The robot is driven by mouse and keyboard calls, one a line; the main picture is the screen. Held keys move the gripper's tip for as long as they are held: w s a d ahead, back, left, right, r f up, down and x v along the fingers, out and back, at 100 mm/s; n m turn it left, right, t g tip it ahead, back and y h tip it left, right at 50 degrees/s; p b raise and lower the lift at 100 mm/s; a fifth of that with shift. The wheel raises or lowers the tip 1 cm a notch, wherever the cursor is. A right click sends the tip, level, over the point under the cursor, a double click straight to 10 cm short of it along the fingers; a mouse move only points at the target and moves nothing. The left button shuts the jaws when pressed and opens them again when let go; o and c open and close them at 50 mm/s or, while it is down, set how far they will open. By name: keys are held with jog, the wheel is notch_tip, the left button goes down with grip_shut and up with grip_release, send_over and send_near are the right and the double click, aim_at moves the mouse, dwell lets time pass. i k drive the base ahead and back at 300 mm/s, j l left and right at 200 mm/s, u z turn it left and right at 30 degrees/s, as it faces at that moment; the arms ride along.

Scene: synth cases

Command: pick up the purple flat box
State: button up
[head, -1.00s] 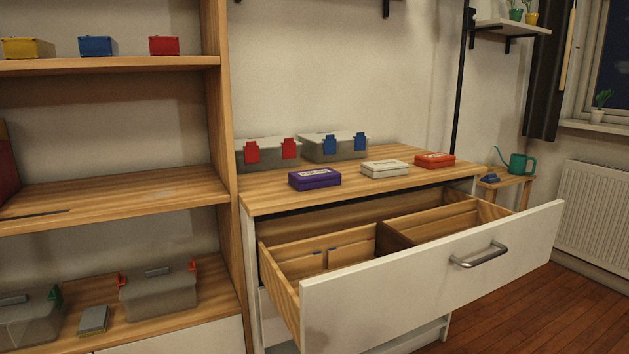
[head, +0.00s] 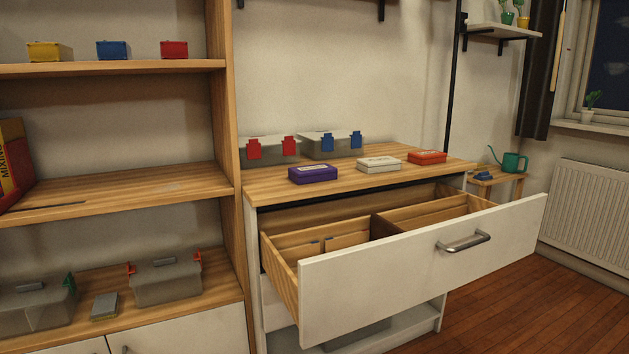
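The purple flat box (head: 313,174) lies flat on the wooden top of the white drawer cabinet (head: 262,186), near its front left edge. It is closed and has a pale label on its lid. Nothing covers it. A white flat box (head: 379,165) and a red flat box (head: 427,157) lie to its right, apart from it. My gripper is not in view.
The cabinet's top drawer (head: 420,262) is pulled far out below the boxes. Two clear bins with red (head: 254,149) and blue (head: 327,142) latches stand behind. A wooden shelf unit (head: 226,120) rises at left. Wooden floor (head: 520,300) is free at right.

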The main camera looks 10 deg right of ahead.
aim_at(304, 174)
jog(key=k+z, duration=0.15)
jog(key=z, duration=0.2)
jog(key=k+z, duration=0.15)
jog(key=z, duration=0.2)
jog(key=k+l+z, duration=0.1)
jog(key=z, duration=0.25)
jog(key=i+j, duration=0.1)
jog(key=j, duration=0.4)
jog(key=i+j, duration=0.1)
jog(key=j, duration=0.4)
jog(key=i+j+z, duration=0.1)
jog(key=j, duration=0.4)
jog(key=i+j, duration=0.1)
jog(key=j, duration=0.4)
jog(key=i+j, duration=0.1)
jog(key=j, duration=0.45)
jog(key=l+z, duration=0.05)
